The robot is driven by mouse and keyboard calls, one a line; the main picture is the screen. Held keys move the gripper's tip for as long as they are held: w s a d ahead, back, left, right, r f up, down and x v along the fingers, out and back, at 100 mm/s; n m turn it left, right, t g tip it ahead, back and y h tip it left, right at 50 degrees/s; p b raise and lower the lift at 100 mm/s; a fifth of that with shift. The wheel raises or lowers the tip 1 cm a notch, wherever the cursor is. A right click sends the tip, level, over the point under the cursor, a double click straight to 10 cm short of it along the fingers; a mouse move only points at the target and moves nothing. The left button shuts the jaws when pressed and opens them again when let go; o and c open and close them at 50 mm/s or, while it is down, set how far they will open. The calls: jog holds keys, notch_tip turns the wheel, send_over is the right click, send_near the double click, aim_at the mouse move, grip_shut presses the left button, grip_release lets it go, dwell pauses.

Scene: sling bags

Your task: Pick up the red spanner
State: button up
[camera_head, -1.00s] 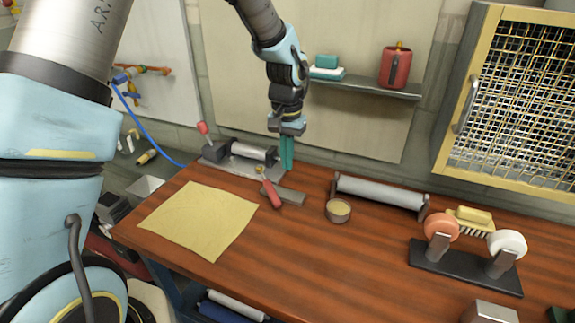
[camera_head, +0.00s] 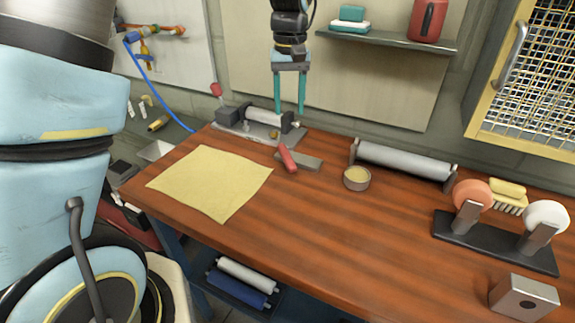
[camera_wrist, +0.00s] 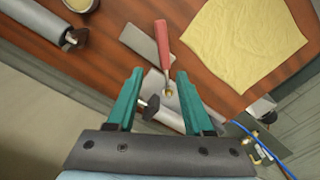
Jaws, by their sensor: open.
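A red-handled tool, seemingly the red spanner (camera_head: 287,158), lies on the wooden bench beside a flat grey bar. The wrist view shows its red handle (camera_wrist: 162,38) and a thin metal part running toward the gripper; its far end is hard to make out. My gripper (camera_head: 290,108) is above the back of the bench, behind the tool in the head view. Its two teal fingers are apart and empty. In the wrist view, the handle lies ahead of and between the open fingertips (camera_wrist: 160,73), apart from them.
A clamp-like roller device (camera_head: 258,128) stands close below the fingers. The flat grey bar (camera_head: 308,162) is right of the tool, a yellow cloth (camera_head: 208,182) left. A round tin (camera_head: 356,178) and a grey roller (camera_head: 405,161) are farther right. A shelf (camera_head: 390,42) hangs on the wall.

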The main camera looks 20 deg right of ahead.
jog(key=shift+o, duration=0.9)
jog(key=f+n, duration=0.1)
jog(key=w+f+b, duration=0.1)
jog(key=f+n, duration=0.1)
jog(key=shift+w+a+n+b, duration=0.25)
jog(key=shift+a+n+b, duration=0.05)
jog(key=shift+a+b, duration=0.1)
jog(key=p, duration=0.1)
send_over(285, 152)
jog(key=f, duration=0.4)
jog(key=shift+w+f, duration=0.35)
jog(key=shift+f, duration=0.05)
jog(key=shift+s+d+f+p, duration=0.15)
jog(key=shift+f+p, duration=0.5)
jog(key=shift+f, duration=0.7)
jog(key=shift+s+a+f+p, duration=0.15)
jog(key=shift+f+p, duration=0.5)
jog(key=shift+f, duration=0.7)
jog(key=shift+d, duration=0.1)
jog(key=shift+c, duration=0.2)
grip_shut()
